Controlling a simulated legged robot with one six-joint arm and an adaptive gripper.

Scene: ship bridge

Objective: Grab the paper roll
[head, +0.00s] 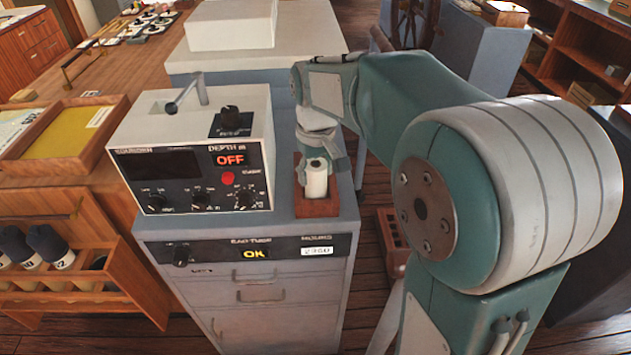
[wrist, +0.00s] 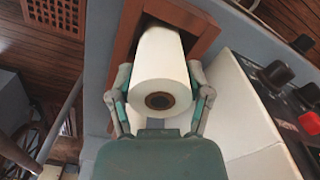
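The white paper roll (head: 316,180) stands in a brown wooden holder (head: 318,208) on the grey cabinet, right of the depth instrument. In the wrist view the roll (wrist: 158,75) points its dark-cored end at the camera, and its far part is inside the wooden frame (wrist: 125,32). My gripper (wrist: 159,80) has one finger on each side of the roll, very close to its sides. I cannot tell whether the fingers press on it.
The depth instrument (head: 195,150), showing "OFF", stands close left of the roll, with knobs on its front and a handle on top. A grey cabinet (head: 255,285) supports both. A chart table (head: 110,85) is at left. Wooden shelves (head: 580,50) are at back right.

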